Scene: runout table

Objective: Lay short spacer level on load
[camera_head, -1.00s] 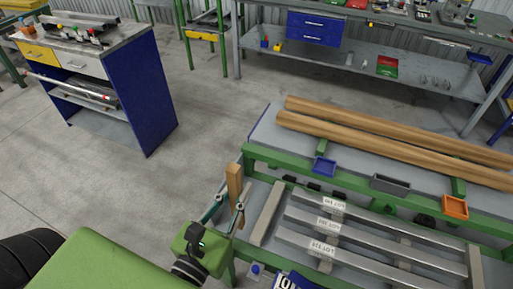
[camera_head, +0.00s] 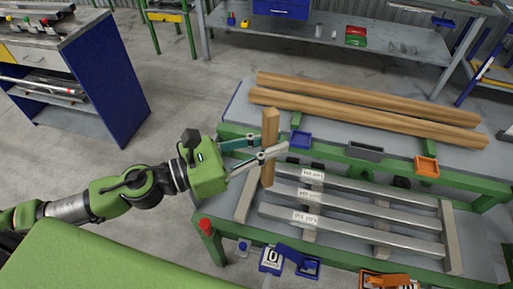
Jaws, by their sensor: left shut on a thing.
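The short wooden spacer (camera_head: 269,166) is a light brown block in the head view, upright with its long side near vertical. My left gripper (camera_head: 268,144) is shut on it at mid-height, its fingers reaching in from the left. The load is several grey metal bars (camera_head: 375,213) with white labels, lying side by side on grey cross-pieces on the green-framed table. The spacer is at the left end of the bars, in front of the far bar's end in the picture. I cannot tell whether its lower end touches anything. My right gripper is not in view.
Two long wooden beams (camera_head: 370,118) lie on the table's rear part. Blue (camera_head: 302,139), grey (camera_head: 365,151) and orange (camera_head: 426,167) bins stand along the middle rail. Blue fixtures (camera_head: 270,260) and a red knob (camera_head: 205,224) are along the front edge.

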